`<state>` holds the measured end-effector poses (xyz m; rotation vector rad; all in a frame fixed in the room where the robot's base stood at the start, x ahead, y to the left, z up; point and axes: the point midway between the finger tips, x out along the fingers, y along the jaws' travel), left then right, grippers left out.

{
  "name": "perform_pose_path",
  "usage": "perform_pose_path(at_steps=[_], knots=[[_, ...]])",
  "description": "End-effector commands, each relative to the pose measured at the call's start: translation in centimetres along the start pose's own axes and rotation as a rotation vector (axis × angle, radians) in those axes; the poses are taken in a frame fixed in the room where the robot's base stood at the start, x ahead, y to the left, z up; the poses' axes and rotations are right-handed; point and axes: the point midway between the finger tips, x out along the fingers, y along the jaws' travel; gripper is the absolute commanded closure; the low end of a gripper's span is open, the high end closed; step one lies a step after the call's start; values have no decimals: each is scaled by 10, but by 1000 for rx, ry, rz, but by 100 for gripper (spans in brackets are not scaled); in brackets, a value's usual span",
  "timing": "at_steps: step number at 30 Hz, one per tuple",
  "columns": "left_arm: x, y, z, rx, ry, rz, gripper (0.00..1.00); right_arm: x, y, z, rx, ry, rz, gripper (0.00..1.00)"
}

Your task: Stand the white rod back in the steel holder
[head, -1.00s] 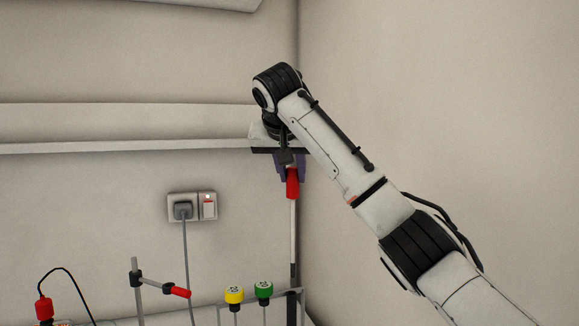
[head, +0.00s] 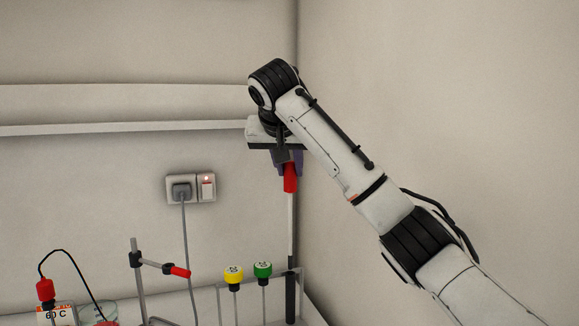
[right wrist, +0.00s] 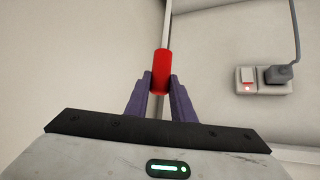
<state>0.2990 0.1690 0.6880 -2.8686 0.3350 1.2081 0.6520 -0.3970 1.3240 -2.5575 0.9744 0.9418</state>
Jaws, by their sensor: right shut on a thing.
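My right gripper (head: 288,166) is shut on the red cap (head: 290,180) of the white rod (head: 291,222). The purple fingers pinch the red cap in the right wrist view (right wrist: 160,85). The rod hangs close to upright, with a dark lower stretch. The steel holder (head: 218,300) stands below, partly cut off by the picture's bottom edge. The rod's lower end meets a thick black upright piece (head: 290,298) at the holder's right side. I cannot tell whether the tip is inside it or only in line with it. My left gripper is not in view.
A yellow-capped rod (head: 234,274) and a green-capped rod (head: 263,270) stand just left. A stand with a red-tipped arm (head: 178,271) is further left. A wall socket (head: 191,188) and ledge (head: 120,128) are behind. The right wall is close.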

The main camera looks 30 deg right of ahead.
Motion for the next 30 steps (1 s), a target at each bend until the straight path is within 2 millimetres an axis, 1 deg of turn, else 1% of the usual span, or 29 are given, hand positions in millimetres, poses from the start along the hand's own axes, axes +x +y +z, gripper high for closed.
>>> perform_pose_path(at_steps=[8, 30], knots=[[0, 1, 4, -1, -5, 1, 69, 1, 0, 2, -1, 0, -1, 100], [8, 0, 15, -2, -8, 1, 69, 12, 0, 15, -1, 0, -1, 100]])
